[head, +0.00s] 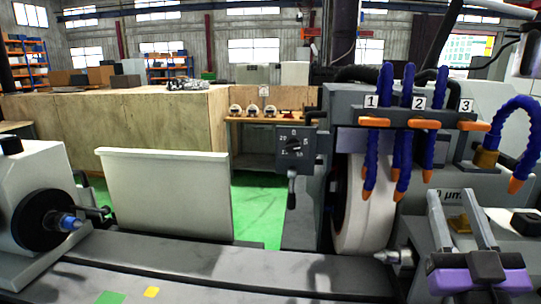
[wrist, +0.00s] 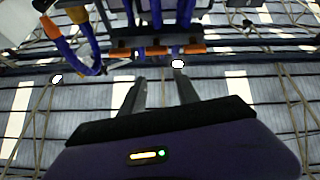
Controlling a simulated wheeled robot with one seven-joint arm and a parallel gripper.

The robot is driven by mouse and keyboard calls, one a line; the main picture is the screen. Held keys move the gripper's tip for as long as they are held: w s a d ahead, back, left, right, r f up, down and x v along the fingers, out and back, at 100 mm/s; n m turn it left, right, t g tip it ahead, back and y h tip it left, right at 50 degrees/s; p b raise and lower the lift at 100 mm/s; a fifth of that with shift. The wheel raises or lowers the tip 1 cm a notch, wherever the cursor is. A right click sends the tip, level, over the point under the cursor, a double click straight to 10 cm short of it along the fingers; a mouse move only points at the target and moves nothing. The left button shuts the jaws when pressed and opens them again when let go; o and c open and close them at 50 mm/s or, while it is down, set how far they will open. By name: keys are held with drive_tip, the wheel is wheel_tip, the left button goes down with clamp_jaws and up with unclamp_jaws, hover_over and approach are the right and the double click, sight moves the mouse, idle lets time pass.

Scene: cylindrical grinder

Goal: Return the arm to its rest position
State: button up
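My gripper (head: 456,195) is at the lower right in the head view, in front of the grinder. Its purple body is low and its two grey fingers point upward. In the wrist view, my gripper (wrist: 160,80) shows two fingers spread apart with nothing between them. The wrist view looks up at roof beams and windows. The rest of my arm is mostly out of view, so its overall pose cannot be told.
Blue coolant hoses (head: 384,125) with orange nozzles hang above the grinding wheel (head: 362,207); they also show in the wrist view (wrist: 155,15). A dial panel (head: 294,147) is left of the wheel. A headstock (head: 35,200) stands far left. A white panel (head: 165,195) stands behind the bed.

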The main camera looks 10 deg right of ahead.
drive_tip(key=s+a+f+g+y, duration=0.2)
drive_tip(key=s+a+f, duration=0.2)
drive_tip(key=s+f, duration=0.6)
drive_tip(key=s+a+f+n+g+y, duration=0.1)
drive_tip(key=s+a+f, duration=0.4)
drive_tip(key=s+f, duration=0.5)
drive_tip(key=s+a+f+g+y, duration=0.4)
drive_tip(key=s+a+f+g, duration=0.1)
drive_tip(key=s+f, duration=0.5)
drive_tip(key=shift+s+n, duration=0.3)
drive_tip(key=shift+s, duration=0.55)
